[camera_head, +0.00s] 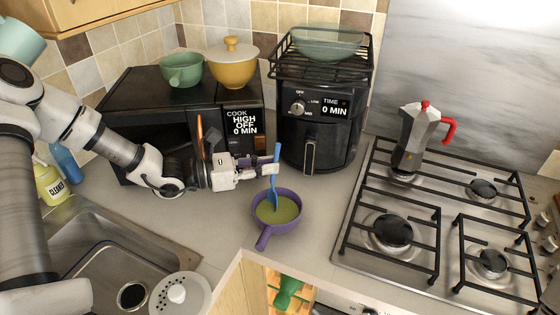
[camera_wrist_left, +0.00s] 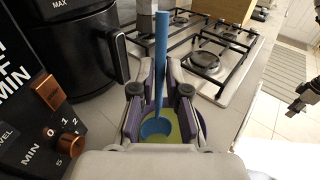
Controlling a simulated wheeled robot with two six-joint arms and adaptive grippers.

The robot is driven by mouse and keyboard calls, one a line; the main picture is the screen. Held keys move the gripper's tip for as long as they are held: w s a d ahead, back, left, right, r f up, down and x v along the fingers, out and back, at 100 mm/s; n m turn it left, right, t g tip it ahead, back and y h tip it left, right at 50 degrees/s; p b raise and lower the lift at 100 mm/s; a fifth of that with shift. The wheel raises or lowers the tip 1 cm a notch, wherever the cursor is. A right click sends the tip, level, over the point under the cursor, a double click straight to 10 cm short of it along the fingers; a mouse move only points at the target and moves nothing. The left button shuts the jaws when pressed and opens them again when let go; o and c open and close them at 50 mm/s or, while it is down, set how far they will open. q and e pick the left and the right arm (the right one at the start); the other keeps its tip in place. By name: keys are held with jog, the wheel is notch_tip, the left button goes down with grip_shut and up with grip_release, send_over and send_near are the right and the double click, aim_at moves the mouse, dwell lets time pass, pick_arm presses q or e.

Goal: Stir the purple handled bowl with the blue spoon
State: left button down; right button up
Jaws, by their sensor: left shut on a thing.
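The purple handled bowl (camera_head: 263,221) stands on the counter corner in front of the air fryer, its handle toward the front, with yellow-green contents. My left gripper (camera_head: 270,166) is above the bowl's far side, shut on the blue spoon (camera_head: 275,172). The spoon is upright, with its head down in the bowl at the contents. In the left wrist view the spoon (camera_wrist_left: 161,60) stands between the two fingers, its head over the yellow-green contents. The bowl (camera_wrist_left: 200,124) is partly hidden behind the fingers there. My right gripper is not seen in the head view.
A black microwave (camera_head: 130,88) with a green pot (camera_head: 181,70) and yellow pot (camera_head: 232,68) stands behind my left arm. The air fryer (camera_head: 325,120) is behind the bowl. The stove (camera_head: 400,275) with a moka pot (camera_head: 413,140) is right; the sink (camera_head: 110,245) is front left.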

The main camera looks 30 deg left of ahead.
pick_arm(q)
jog(key=d+r, duration=0.3)
jog(key=r, duration=0.3)
jog(key=shift+d+r+b, duration=0.25)
jog(key=shift+b, duration=0.15)
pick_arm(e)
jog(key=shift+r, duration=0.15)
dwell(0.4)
pick_arm(q)
jog(key=shift+w, duration=0.15)
dwell(0.5)
